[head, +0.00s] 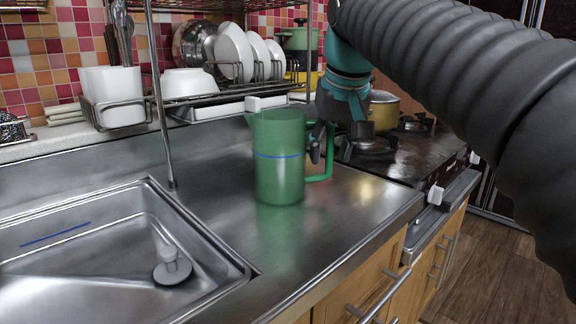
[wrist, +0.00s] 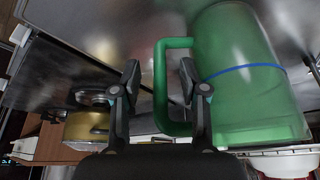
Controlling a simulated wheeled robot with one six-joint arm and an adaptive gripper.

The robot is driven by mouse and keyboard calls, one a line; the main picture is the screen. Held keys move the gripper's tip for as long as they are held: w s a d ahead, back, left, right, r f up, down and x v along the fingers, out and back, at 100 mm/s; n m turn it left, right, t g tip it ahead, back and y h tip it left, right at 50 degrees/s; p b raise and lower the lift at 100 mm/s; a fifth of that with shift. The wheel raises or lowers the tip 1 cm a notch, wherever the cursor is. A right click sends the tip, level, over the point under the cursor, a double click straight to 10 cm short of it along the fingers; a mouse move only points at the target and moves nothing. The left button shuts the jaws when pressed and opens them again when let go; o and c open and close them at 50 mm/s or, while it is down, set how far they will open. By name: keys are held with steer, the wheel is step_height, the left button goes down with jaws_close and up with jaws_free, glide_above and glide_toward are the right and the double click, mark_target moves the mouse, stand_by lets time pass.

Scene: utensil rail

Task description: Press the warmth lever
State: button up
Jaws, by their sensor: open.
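A green jug (head: 279,160) with a blue line around it stands upright on the steel counter, its green handle (head: 328,165) to the right. My gripper (head: 322,138) is beside the jug at the handle. In the wrist view my gripper (wrist: 160,82) is open, with the upright bar of the handle (wrist: 160,90) between its fingers; I cannot tell whether they touch it. The jug (wrist: 245,80) fills the right of that view. No part is clearly a warmth lever.
A sink (head: 75,245) lies at the left front. A dish rack (head: 200,100) with plates, bowl and utensil holder stands behind. A gold pot (head: 383,110) sits on the stove (head: 415,155) at right. Bare counter (head: 325,235) lies in front of the jug.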

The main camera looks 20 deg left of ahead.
steer(key=shift+x, duration=1.05)
jaws_close()
steer(key=shift+r, duration=0.1)
